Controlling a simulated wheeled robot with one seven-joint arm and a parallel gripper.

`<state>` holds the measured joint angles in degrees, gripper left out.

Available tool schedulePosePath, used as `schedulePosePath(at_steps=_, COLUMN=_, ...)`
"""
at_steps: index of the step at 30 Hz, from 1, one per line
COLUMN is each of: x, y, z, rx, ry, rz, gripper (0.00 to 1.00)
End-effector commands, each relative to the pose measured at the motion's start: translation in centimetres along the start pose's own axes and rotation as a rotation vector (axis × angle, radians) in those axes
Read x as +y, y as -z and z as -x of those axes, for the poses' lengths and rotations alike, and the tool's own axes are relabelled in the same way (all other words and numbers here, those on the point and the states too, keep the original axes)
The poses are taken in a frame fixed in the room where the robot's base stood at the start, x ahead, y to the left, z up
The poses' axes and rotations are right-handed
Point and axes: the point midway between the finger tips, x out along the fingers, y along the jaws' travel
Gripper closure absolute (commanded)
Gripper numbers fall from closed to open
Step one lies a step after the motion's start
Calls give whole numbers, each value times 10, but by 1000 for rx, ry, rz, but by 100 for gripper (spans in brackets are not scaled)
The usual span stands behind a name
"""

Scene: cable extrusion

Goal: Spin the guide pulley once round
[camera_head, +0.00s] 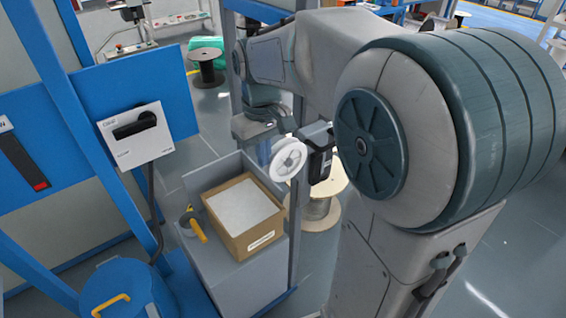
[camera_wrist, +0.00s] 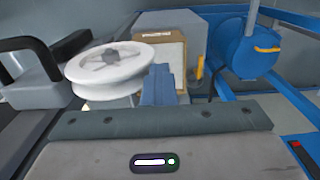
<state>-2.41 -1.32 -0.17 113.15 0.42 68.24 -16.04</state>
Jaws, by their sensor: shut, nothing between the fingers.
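The guide pulley (camera_head: 289,160) is a white flanged wheel with a hub and openings in its face, in the middle of the head view. It also shows large at the left of the wrist view (camera_wrist: 108,66). My gripper (camera_head: 264,158) is just left of the pulley in the head view, with its blue fingers pressed together and empty. In the wrist view my fingers (camera_wrist: 159,78) are right beside the pulley's rim. I cannot tell whether they touch it. The pulley's mount is partly hidden.
An open cardboard box (camera_head: 250,243) sits on a grey cabinet (camera_head: 223,268) below the pulley, with a yellow-handled tool (camera_head: 196,228) beside it. A dark bracket (camera_head: 319,160) is right of the pulley. A blue post stands close behind. A cable spool (camera_head: 320,208) is on the floor.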

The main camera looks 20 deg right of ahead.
Motion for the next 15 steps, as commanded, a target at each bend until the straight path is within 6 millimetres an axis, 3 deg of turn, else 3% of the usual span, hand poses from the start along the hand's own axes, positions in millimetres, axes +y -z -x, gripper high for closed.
schedulePosePath(at_steps=1, x=6, y=-2, z=-16, rx=-3, ry=-11, rz=-10, gripper=100)
schedulePosePath(at_steps=6, x=3, y=-2, z=-42, rx=-2, ry=-11, rz=-12, gripper=100)
schedulePosePath(at_steps=11, x=-2, y=-2, z=-41, rx=1, ry=-10, rz=-11, gripper=100)
schedulePosePath(at_steps=15, x=-23, y=-1, z=-40, rx=1, ry=-9, rz=-5, gripper=100)
